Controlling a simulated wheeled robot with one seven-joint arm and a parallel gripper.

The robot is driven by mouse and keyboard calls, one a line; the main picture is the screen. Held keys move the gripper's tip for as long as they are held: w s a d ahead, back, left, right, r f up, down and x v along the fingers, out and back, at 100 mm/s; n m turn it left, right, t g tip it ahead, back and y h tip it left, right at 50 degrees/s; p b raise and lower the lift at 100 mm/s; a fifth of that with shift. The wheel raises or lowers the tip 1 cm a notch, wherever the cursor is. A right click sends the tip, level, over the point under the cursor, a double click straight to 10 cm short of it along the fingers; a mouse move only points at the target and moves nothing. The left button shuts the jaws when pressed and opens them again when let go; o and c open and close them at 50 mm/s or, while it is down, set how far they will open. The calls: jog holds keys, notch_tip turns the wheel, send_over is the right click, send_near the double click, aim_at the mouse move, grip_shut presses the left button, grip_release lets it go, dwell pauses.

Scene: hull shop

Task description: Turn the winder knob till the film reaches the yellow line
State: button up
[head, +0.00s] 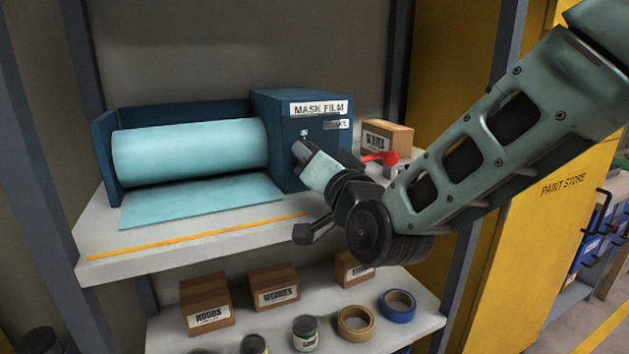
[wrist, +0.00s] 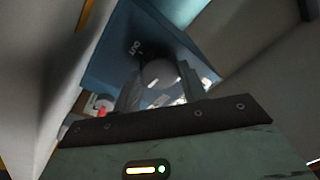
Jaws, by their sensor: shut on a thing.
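The blue mask film dispenser (head: 270,140) stands on the upper shelf with a pale teal film roll (head: 190,152). A flat sheet of film (head: 200,204) lies out in front of the roll. The yellow line (head: 195,236) runs along the shelf near its front edge, with a strip of bare shelf between it and the film's edge. My gripper (head: 299,152) is at the dispenser's right end. In the wrist view, the round grey winder knob (wrist: 160,72) sits between my fingers, which are shut on it. The gripper hides the knob in the head view.
A cardboard box (head: 388,137) and a red-topped object (head: 380,158) stand right of the dispenser, close behind my arm. The lower shelf holds boxes (head: 206,303), tins (head: 305,333) and tape rolls (head: 356,322). A yellow paint store cabinet (head: 560,215) stands at right.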

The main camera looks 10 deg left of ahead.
jog(key=m+b, duration=0.3)
jog(key=m, duration=0.1)
jog(key=shift+f+h+b, duration=0.3)
jog(key=shift+h, duration=0.1)
jog(key=m+b, duration=0.3)
jog(key=m, duration=0.1)
jog(key=shift+h, duration=0.3)
jog(key=m+b, duration=0.3)
jog(key=shift+m, duration=0.3)
jog(key=shift+a+r+m+h+b, duration=0.15)
jog(key=shift+m+h+b, duration=0.25)
jog(key=shift+m+b, duration=0.8)
jog(key=shift+r, duration=0.1)
jog(key=o, duration=1)
jog(key=shift+s, duration=0.1)
